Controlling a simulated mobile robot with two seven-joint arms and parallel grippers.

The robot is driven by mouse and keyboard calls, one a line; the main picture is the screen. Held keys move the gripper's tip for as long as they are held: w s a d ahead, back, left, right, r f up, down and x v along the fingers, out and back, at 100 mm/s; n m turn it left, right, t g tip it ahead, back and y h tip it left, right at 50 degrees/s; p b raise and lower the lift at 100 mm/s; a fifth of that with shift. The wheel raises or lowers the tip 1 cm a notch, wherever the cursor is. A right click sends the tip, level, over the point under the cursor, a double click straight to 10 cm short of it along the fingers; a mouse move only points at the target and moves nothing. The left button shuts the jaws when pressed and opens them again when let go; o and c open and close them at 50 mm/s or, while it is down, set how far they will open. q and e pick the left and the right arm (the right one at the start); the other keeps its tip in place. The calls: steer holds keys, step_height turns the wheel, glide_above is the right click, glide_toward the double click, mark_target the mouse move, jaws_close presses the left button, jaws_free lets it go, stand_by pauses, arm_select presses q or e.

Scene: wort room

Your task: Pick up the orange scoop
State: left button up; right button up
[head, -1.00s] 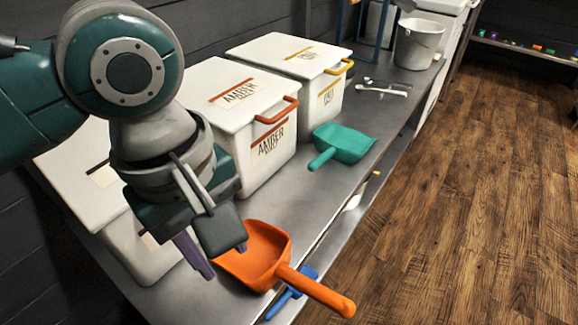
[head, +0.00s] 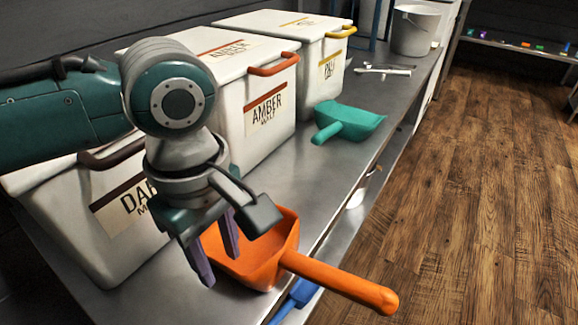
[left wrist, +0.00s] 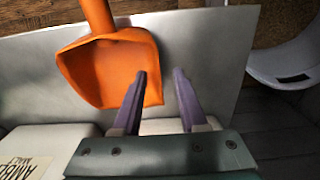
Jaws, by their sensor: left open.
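The orange scoop (head: 265,262) lies on the metal bench, its handle (head: 345,284) pointing right and out over the bench's front edge. In the left wrist view the scoop's bowl (left wrist: 105,72) is at upper left, with the handle running up out of the picture. My left gripper (head: 220,262) is open and empty at the bowl's left side. In the left wrist view its purple fingers (left wrist: 160,88) are apart; the left finger overlaps the bowl's edge in the picture, and I cannot tell whether they touch. The right gripper is not in view.
White bins stand along the back: dark malt (head: 92,225), amber malt (head: 240,120) and another (head: 318,75). A teal scoop (head: 350,122), a white utensil (head: 385,70) and a grey bucket (head: 415,32) are farther along. A blue object (head: 300,292) shows below the bench edge.

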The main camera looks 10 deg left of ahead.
arm_select(q)
step_height(320, 180, down, 3)
steer(key=shift+b, duration=0.6)
steer(key=shift+c, duration=0.3)
jaws_close()
stand_by(0.5)
